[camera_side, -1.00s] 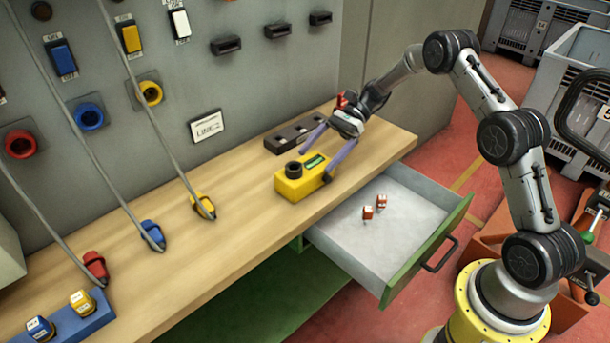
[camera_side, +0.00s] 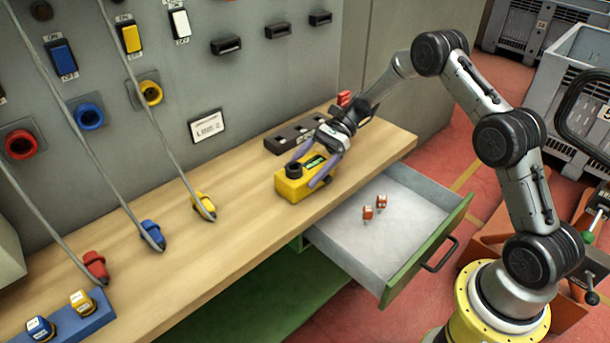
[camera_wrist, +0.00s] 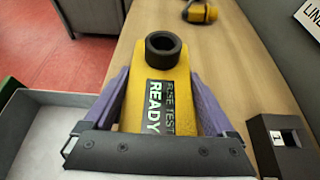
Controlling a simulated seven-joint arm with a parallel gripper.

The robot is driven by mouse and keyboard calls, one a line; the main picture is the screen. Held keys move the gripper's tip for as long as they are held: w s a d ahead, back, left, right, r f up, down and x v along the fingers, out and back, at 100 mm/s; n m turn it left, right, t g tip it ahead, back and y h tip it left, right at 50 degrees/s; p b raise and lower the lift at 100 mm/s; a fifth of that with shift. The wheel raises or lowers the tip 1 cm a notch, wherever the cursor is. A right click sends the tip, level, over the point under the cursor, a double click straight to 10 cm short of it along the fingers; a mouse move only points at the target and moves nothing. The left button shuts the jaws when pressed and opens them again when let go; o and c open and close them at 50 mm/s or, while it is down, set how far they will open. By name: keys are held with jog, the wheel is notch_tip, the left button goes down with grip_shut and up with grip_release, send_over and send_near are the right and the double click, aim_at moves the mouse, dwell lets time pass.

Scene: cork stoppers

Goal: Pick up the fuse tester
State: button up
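The fuse tester (camera_side: 292,187) is a yellow box with a black round socket and a green-on-black label on top. It lies on the wooden bench near its front edge. In the wrist view the tester (camera_wrist: 150,60) fills the middle, its label reading "READY". My gripper (camera_side: 303,171) is low over the tester with its two purple fingers apart, one along each long side. In the wrist view my gripper (camera_wrist: 160,82) has its fingers close beside the yellow sides. Whether they touch is hard to see. Its lower sides are partly hidden by the fingers.
A dark block with slots (camera_side: 284,142) sits just behind the tester. An open drawer (camera_side: 340,222) with two small orange-and-white pieces (camera_side: 368,212) juts out in front. Yellow (camera_side: 204,206), blue (camera_side: 152,235) and red (camera_side: 95,266) plugs on cables lie to the left. Bench between is clear.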

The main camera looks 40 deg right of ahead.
jog(key=c, duration=0.7)
jog(key=shift+r, duration=0.1)
jog(key=shift+c, duration=0.6)
